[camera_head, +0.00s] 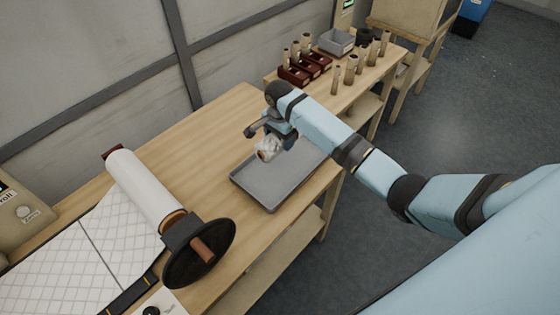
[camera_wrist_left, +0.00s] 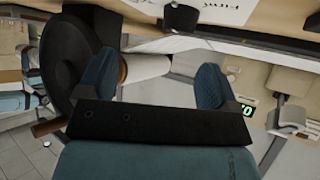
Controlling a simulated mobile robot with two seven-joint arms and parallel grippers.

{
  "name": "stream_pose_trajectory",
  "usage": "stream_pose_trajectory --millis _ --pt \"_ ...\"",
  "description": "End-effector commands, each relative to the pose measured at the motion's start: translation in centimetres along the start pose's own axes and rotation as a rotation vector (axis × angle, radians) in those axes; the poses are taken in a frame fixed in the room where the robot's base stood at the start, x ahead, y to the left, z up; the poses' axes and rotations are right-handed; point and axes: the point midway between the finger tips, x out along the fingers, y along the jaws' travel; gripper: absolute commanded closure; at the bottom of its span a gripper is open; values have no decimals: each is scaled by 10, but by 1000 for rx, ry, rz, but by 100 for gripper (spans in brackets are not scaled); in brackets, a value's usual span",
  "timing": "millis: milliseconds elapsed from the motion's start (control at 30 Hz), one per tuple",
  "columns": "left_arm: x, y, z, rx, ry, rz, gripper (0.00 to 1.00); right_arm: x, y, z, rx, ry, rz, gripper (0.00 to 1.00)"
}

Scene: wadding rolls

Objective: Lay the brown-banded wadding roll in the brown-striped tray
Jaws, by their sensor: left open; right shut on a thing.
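A grey tray (camera_head: 262,190) lies on the wooden table. No brown stripe can be made out on it, and its visible floor looks empty. My right gripper (camera_head: 268,140) is at the tray's far left side, shut on a small whitish wadding roll (camera_head: 268,149) with a brownish end. The roll is over or beside the tray's far left edge; I cannot tell how high it is, and the gripper partly hides it. My left gripper (camera_wrist_left: 155,78) shows only in the left wrist view, its two blue fingers apart, with a large white roll visible behind the gap.
The big white roll on its black-disc holder (camera_head: 145,190) stands at the left, with quilted white sheet (camera_head: 70,265) below it. Several brown tubes, dark red boxes (camera_head: 305,68) and a grey bin (camera_head: 337,42) stand on the far bench. Bare tabletop lies left of the tray.

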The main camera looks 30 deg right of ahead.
Motion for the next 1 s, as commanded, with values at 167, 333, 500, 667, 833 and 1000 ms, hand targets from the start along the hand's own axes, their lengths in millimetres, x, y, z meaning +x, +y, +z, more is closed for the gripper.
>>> stream_pose_trajectory --millis 167,333,500,667,833,1000 --pt "0 -1 -4 2 7 0 15 46 1 0 -2 0 3 53" --pt "3 -1 -5 9 15 1 15 70 0 0 -2 0 1 53" --pt "3 -1 -8 22 25 4 15 80 0 0 -3 0 1 53" --pt "11 -2 7 38 28 10 15 105 0 0 -3 0 -1 53" --pt "21 -2 25 46 15 19 15 118 0 0 -2 0 -1 53" --pt "19 0 21 44 15 22 15 115 0 0 -2 0 -1 53"
